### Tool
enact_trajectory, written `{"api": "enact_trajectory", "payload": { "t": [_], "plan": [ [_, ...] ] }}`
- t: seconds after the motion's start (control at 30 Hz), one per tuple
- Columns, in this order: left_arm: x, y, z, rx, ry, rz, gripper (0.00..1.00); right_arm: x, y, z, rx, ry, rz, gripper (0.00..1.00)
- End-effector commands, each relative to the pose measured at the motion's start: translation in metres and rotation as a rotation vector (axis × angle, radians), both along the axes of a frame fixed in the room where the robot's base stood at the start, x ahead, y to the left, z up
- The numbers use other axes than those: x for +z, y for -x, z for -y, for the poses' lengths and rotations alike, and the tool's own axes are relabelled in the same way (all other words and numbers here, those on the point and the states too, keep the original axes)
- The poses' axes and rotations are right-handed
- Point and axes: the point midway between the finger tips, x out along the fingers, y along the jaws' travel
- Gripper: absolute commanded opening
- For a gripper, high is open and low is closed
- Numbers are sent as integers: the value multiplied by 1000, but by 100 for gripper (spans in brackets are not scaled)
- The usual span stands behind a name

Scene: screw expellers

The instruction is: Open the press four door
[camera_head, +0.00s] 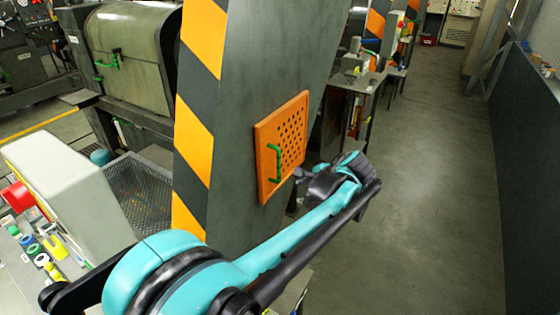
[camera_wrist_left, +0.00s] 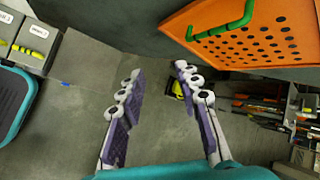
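The orange perforated door (camera_head: 281,150) lies against the grey face of a striped column (camera_head: 240,90) and looks shut. Its green handle (camera_head: 275,163) is a vertical bar near the door's left edge. My left gripper (camera_head: 303,187) is just right of the door's lower right part, apart from the handle. In the left wrist view the gripper (camera_wrist_left: 160,76) is open and empty, its two fingers spread. There the door (camera_wrist_left: 262,40) and green handle (camera_wrist_left: 224,24) are at the upper right, beyond the fingertips. My right gripper is not in view.
A grey machine (camera_head: 130,55) with green handles stands left of the column. A pale cabinet (camera_head: 70,195) with coloured buttons is at the lower left. A bench (camera_head: 355,85) stands behind the column. The floor aisle (camera_head: 430,180) on the right is clear.

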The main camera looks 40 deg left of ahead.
Motion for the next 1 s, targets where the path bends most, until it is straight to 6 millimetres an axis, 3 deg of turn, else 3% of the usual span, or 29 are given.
{"api": "enact_trajectory", "payload": {
  "t": [0.03, 0.2, 0.4, 0.7, 0.87, 1.0],
  "plan": [
    [2, -21, -15, -19, -76, -71, 33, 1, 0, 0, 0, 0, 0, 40],
    [1, -74, -62, -61, -329, -339, 33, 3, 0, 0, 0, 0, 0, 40],
    [-16, -120, -99, -47, -567, -672, 33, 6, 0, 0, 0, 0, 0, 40],
    [-49, -138, -113, 39, -735, -1010, 33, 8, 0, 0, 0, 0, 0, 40],
    [-55, -137, -117, 61, -753, -1064, 33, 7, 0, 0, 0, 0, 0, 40],
    [-57, -131, -134, 62, -755, -1068, 33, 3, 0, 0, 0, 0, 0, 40]
  ]
}}
